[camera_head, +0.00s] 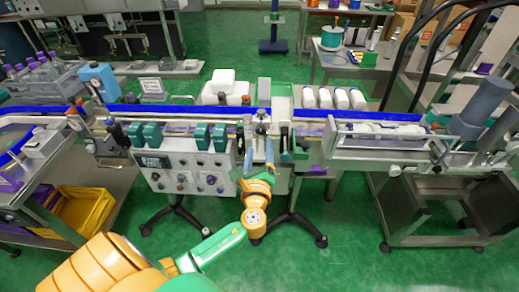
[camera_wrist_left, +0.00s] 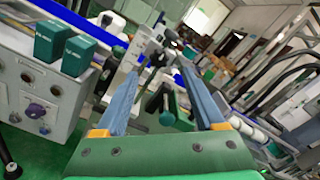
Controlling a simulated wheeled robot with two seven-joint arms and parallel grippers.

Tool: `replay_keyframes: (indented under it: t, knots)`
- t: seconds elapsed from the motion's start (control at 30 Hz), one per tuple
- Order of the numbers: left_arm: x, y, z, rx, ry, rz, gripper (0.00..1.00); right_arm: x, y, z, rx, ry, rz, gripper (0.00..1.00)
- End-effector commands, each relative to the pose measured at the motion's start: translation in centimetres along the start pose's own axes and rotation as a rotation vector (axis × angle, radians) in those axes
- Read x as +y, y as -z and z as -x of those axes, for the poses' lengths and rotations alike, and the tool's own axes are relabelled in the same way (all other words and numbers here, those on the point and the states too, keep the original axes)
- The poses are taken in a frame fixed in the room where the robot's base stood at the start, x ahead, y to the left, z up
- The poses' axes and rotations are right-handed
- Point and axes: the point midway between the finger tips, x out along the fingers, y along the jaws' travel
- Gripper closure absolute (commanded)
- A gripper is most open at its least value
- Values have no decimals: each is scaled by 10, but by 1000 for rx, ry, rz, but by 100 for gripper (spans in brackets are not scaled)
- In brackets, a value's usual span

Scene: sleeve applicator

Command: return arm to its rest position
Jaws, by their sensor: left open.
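My left arm (camera_head: 215,245) reaches up from the bottom of the head view to the front of the conveyor machine. My left gripper (camera_head: 259,152) is at the machine's front edge, just right of the control panel (camera_head: 187,172). In the left wrist view the two blue fingers of my left gripper (camera_wrist_left: 162,75) stand wide apart. A dark green handle-like part (camera_wrist_left: 168,105) shows in the gap between them, and I see no finger touching it. My right gripper is in neither view.
A conveyor with blue rails (camera_head: 190,108) runs across the scene. A yellow crate (camera_head: 85,210) sits low at the left. The green floor (camera_head: 340,265) in front is open apart from stand legs.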

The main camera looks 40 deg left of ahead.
Motion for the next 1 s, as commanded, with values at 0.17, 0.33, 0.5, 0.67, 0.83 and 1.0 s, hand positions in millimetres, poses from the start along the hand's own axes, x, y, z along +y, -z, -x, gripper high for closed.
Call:
replay_keyframes:
  t: [0.17, 0.33, 0.5, 0.67, 0.83, 1.0]
  knots:
    - [0, 0, 2, -1, -1, 0, 29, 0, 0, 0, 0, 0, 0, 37]
    - [0, 0, 2, 0, -1, 0, 29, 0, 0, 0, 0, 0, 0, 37]
    - [15, 19, 4, 59, -35, 32, 29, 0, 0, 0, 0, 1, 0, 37]
    - [107, 120, 43, 361, -307, 277, 29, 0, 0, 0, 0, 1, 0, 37]
    - [220, 212, 155, 557, -812, 698, 29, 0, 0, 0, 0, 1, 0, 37]
    - [297, 245, 288, 424, -1352, 1126, 29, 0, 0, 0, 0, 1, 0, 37]
